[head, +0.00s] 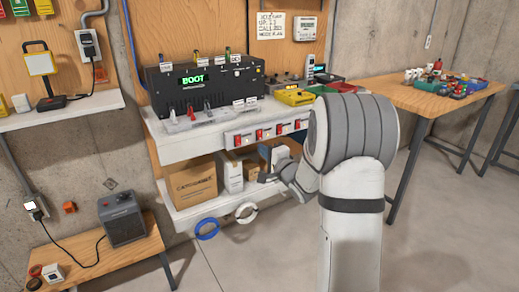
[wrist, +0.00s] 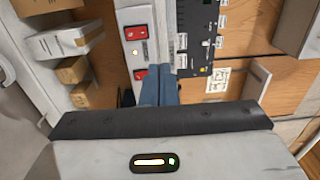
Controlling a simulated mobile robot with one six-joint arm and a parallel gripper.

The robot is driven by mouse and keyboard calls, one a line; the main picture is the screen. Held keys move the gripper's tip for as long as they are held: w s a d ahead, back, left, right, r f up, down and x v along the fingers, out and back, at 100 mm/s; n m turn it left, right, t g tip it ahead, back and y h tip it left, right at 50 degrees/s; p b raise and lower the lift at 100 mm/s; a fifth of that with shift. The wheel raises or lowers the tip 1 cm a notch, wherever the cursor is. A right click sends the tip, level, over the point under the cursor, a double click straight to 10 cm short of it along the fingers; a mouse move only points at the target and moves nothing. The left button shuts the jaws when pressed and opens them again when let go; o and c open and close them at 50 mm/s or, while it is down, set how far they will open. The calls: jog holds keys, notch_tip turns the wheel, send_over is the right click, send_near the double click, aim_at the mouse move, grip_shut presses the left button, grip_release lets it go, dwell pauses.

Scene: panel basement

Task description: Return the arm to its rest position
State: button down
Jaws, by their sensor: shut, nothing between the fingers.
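My arm rises in the right half of the head view, white with grey bands. Its forearm reaches away towards the workbench, largely hidden behind my own upper link. My gripper (head: 266,177) shows small and dark in front of the bench's lower shelf, below the row of red switches. In the wrist view my gripper's two blue-grey fingers (wrist: 158,84) lie side by side, shut with nothing between them. They point towards the white switch strip (wrist: 140,48) and the black console (wrist: 198,35).
The black console (head: 205,83) reads BOOT on the bench (head: 168,148). A grey heater (head: 122,219) stands left. A wooden table (head: 425,101) is right. Open floor lies in front.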

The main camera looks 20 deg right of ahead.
jog(key=s+a+r+n+g+h+p, duration=0.2)
jog(key=s+r+n+g+h+p, duration=0.5)
jog(key=s, duration=0.6)
jog(key=s+a+r+n+g+y+p, duration=0.1)
jog(key=s+a+n+g+p, duration=0.2)
jog(key=s, duration=0.9)
jog(key=s+a+r+n+g+y+p, duration=0.1)
jog(key=s+a+n+g+p, duration=0.2)
jog(key=s, duration=1)
jog(key=shift+a+r+n+g, duration=0.25)
jog(key=shift+r+n+g, duration=0.05)
jog(key=shift+n+g, duration=0.75)
